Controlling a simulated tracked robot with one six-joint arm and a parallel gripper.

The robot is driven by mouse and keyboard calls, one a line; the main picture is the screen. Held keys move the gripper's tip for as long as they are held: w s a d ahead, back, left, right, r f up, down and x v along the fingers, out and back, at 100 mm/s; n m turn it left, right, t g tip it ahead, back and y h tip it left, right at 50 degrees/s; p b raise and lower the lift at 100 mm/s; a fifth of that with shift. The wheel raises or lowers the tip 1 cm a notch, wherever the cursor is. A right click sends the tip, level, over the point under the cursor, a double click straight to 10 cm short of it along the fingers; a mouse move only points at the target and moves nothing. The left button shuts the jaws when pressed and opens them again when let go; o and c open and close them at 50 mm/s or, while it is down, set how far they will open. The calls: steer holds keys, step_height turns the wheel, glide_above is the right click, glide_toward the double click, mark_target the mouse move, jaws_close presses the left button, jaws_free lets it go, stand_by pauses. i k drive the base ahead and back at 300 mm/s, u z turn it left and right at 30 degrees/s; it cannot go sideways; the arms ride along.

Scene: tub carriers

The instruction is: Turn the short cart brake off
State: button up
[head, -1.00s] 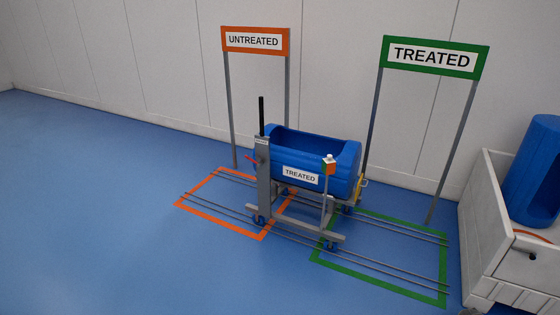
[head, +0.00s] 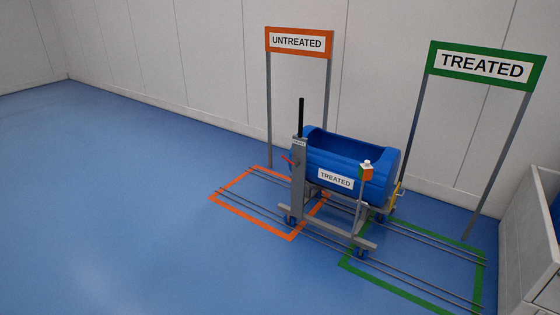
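The cart (head: 298,190) is a grey wheeled frame carrying a blue tub (head: 370,180) with a "TREATED" label. It stands on floor rails, between the orange-outlined bay and the green-outlined bay. A black upright handle (head: 301,117) rises from the grey post at its left end. A small red lever (head: 289,160) sticks out on the left of that post; I cannot tell its setting. A yellow part (head: 397,194) shows at the right end. A small orange and green box with a white top (head: 366,171) stands on a thin post at the front. My gripper is not in view.
An orange "UNTREATED" sign (head: 297,42) and a green "TREATED" sign (head: 484,66) stand on posts by the wall. A pale grey box-like body (head: 530,235) is at the right edge. The blue floor (head: 110,200) to the left is clear.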

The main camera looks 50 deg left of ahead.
mark_target(296, 164)
steer(key=u, duration=0.45)
steer(key=i, duration=1.35)
steer(key=u, duration=0.75)
steer(key=i, duration=0.8)
steer(key=u, duration=0.7)
steer(key=i, duration=0.6)
steer(key=u, duration=1)
steer(key=i, duration=0.85)
steer(key=u, duration=0.6)
